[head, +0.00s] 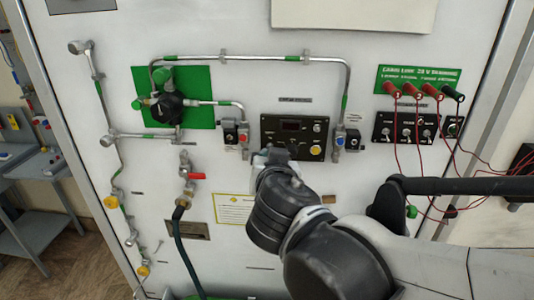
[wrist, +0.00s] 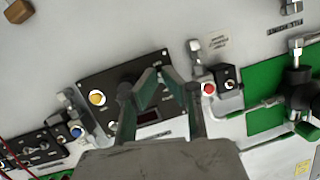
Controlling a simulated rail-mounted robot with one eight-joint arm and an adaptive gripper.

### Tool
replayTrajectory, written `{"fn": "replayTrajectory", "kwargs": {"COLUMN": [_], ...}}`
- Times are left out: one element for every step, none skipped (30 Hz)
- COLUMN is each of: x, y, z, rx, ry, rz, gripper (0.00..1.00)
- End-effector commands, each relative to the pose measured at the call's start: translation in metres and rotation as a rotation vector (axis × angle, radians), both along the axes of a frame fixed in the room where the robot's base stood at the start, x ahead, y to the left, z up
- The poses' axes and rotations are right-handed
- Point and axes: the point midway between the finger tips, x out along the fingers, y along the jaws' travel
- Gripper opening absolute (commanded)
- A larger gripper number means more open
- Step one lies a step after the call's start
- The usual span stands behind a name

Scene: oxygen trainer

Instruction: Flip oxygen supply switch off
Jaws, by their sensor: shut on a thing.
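The black control panel (head: 272,124) is on the white wall, with a small display and a yellow button (head: 315,150). My gripper (head: 270,156) is at the panel's lower left in the head view, and my arm hides part of that corner. In the wrist view the panel (wrist: 118,77) appears turned round, with the yellow button (wrist: 97,97) on the left. There my gripper's fingers (wrist: 158,74) converge at the panel's upper right edge. They are shut on a small part at the panel, likely the switch. The fingertips hide it, so its position cannot be told.
Small switch boxes with a red button (head: 243,137) and a blue button (head: 340,140) flank the panel. Metal pipes (head: 290,58) run around it. A green plate (head: 200,82) with a regulator is left. Red cables (head: 397,130) hang at the right.

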Motion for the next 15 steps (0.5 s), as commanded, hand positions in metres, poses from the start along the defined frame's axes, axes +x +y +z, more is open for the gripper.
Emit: {"fn": "replayTrajectory", "kwargs": {"x": [0.0001, 0.0001, 0.0001, 0.0001, 0.0001, 0.0001, 0.0001, 0.0001, 0.0001, 0.0001, 0.0001, 0.0001, 0.0001, 0.0001, -0.0001], "y": [-0.0001, -0.0001, -0.0001, -0.0001, -0.0001, -0.0001, -0.0001, -0.0001, -0.0001, -0.0001, -0.0001, -0.0001, -0.0001, -0.0001, -0.0001], "z": [-0.0001, -0.0001, -0.0001, -0.0001, -0.0001, -0.0001, -0.0001, -0.0001, -0.0001, -0.0001, -0.0001, -0.0001, -0.0001, -0.0001, -0.0001], "rx": [0.000, 0.000, 0.000, 0.000, 0.000, 0.000, 0.000, 0.000, 0.000, 0.000, 0.000, 0.000, 0.000, 0.000, 0.000], "ry": [0.000, 0.000, 0.000, 0.000, 0.000, 0.000, 0.000, 0.000, 0.001, 0.001, 0.001, 0.001, 0.001, 0.001, 0.001], "rz": [0.000, 0.000, 0.000, 0.000, 0.000, 0.000, 0.000, 0.000, 0.000, 0.000, 0.000, 0.000, 0.000, 0.000, 0.000], "gripper": [0.00, 0.00, 0.00, 0.09, 0.13, 0.18, 0.22, 0.25, 0.25, 0.25, 0.25, 0.25, 0.25, 0.25, 0.25]}}
